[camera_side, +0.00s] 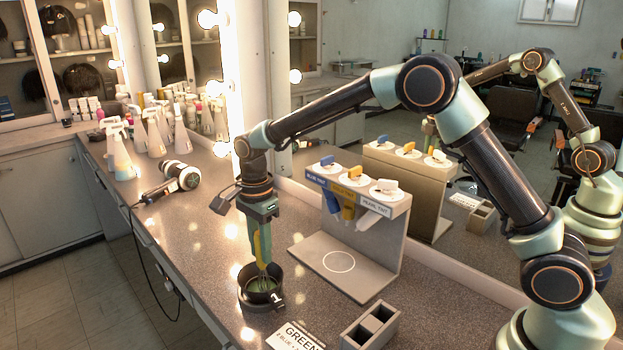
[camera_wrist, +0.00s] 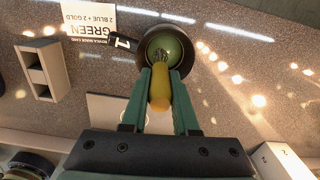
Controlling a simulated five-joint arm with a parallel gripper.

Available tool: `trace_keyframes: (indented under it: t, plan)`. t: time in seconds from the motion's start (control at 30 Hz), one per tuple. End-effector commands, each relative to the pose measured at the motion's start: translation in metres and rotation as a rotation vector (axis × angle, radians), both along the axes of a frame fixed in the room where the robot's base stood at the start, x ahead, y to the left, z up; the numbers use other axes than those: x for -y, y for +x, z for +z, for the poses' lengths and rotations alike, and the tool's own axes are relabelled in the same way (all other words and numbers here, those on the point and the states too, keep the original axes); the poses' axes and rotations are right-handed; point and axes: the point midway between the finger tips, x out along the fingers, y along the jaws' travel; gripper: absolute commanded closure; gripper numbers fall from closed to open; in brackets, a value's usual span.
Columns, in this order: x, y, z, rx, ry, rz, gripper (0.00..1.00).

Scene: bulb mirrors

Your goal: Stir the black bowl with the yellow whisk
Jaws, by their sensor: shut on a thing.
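The black bowl (camera_side: 260,292) stands on the counter below my gripper, with green contents inside. It also shows at the top of the wrist view (camera_wrist: 147,44), with a tab marked 1. My gripper (camera_side: 262,240) points down and is shut on the yellow whisk (camera_wrist: 160,92). The whisk's yellow handle sits between the green fingers, and its wire head (camera_side: 263,281) is down inside the bowl. How deep the wires sit in the green contents is hard to tell.
A dispenser stand (camera_side: 392,240) with blue, yellow and white nozzles is right of the bowl. A grey two-slot holder (camera_side: 370,326) and a card reading GREEN (camera_side: 293,337) lie in front. A hair dryer (camera_side: 172,181) and spray bottles (camera_side: 155,133) are further left. A mirror stands behind.

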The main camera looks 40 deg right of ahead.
Motion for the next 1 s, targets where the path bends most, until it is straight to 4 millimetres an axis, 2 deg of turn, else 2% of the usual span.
trace_keyframes:
  t: [0.17, 0.8, 1.0]
  plan:
    - [-0.001, 0.000, 0.006, 0.000, 0.000, 0.002, 1.00]
    - [-0.002, 0.000, 0.052, 0.001, 0.000, 0.002, 1.00]
    - [-0.001, 0.000, 0.057, -0.001, 0.000, 0.002, 1.00]
